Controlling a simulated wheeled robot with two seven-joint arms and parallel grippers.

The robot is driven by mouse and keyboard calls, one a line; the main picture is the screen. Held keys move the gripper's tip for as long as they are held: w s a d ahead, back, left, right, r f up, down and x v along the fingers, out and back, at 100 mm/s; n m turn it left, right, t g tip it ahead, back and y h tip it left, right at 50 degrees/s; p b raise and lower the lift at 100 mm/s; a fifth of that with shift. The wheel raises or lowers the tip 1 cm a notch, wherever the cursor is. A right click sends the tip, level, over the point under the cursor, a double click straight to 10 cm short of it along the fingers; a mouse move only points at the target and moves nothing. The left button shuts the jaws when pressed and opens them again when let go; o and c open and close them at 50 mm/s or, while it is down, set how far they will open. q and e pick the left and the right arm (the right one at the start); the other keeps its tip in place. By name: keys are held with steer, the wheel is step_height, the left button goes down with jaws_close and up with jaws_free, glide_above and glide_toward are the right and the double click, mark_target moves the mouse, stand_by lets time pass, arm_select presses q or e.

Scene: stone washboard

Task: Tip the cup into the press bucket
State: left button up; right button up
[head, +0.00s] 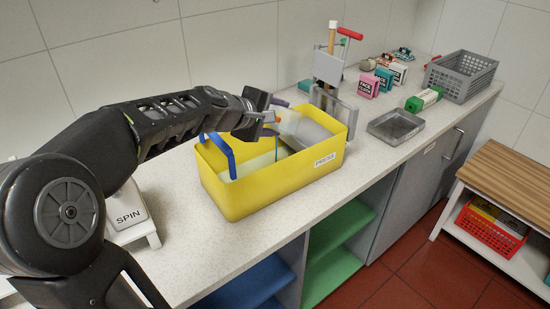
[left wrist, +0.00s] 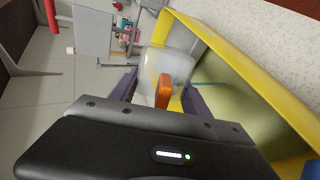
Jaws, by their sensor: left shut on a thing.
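The yellow press bucket (head: 275,190) stands on the counter with a PRESS label and a blue handle. It also fills the right of the left wrist view (left wrist: 280,90). My left gripper (head: 272,115) is over the bucket, shut on the orange handle (left wrist: 165,92) of a translucent whitish cup (left wrist: 155,62). The cup (head: 289,121) is above the bucket opening and looks tilted, partly hidden by the gripper. A thin blue line (left wrist: 210,85) runs down from beside the cup into the bucket; I cannot tell whether it is liquid. My right gripper is out of view.
A press stand with a red-handled bar (head: 350,33) stands behind the bucket. A grey tray (head: 396,126), a green box (head: 423,99), small boxes and a grey crate (head: 460,75) are to the right. A SPIN-labelled device (head: 128,216) is at left. The front counter strip is clear.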

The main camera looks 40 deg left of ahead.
arm_select(q)
steer(key=shift+a+h, duration=0.1)
steer(key=shift+h, duration=0.2)
steer(key=d+m+y+p, duration=0.1)
steer(key=d+y+p, duration=0.1)
steer(key=shift+d+m, duration=0.3)
steer(key=shift+m, duration=0.1)
steer(key=shift+f, duration=0.15)
steer(key=shift+a+f+b, duration=0.1)
steer(key=shift+a+b, duration=0.1)
steer(key=shift+b, duration=0.1)
steer(key=shift+d, duration=0.1)
